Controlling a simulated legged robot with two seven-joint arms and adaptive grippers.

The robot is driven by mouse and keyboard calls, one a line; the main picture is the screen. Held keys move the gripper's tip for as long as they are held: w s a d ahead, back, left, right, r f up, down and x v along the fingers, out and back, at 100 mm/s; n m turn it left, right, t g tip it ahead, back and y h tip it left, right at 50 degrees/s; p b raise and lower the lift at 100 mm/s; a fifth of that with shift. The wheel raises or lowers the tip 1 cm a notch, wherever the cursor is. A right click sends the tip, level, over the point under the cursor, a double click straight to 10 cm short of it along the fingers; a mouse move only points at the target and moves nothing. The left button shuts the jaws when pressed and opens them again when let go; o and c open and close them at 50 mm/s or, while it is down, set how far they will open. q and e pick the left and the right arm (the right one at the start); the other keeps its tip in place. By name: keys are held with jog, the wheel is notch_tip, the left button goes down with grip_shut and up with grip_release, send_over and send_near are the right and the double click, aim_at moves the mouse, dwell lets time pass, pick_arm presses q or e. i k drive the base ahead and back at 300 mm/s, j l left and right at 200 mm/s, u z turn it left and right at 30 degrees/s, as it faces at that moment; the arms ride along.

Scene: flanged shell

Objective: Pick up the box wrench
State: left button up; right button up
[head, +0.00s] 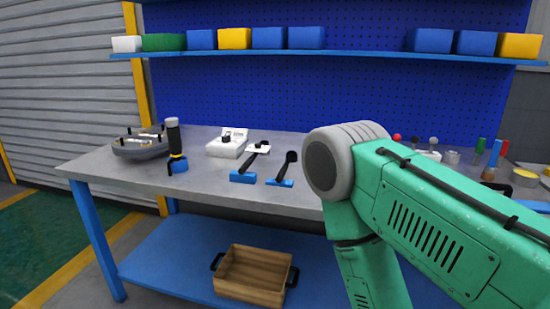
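I cannot say for sure which item is the box wrench. One dark long-handled tool with a rounded head (289,160) stands leaning over a blue holder (279,182) at the middle of the workbench. A similar dark tool (250,163) rests above a second blue holder (243,176) just to its left. Both are small in this view. My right arm comes in from the right and fills much of the right side, but its gripper is out of view. My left gripper is not in view.
The grey workbench (215,188) also bears a round flanged shell (141,149), a black upright tool (174,140) and a white box (226,147). Several small tools stand at the right, partly behind my arm. A wooden crate (252,292) sits on the lower shelf. Coloured bins line the upper shelf.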

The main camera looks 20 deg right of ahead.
aim_at(291, 156)
jog(key=z, duration=0.9)
jog(key=i+j+u, duration=0.1)
jog(key=i, duration=0.1)
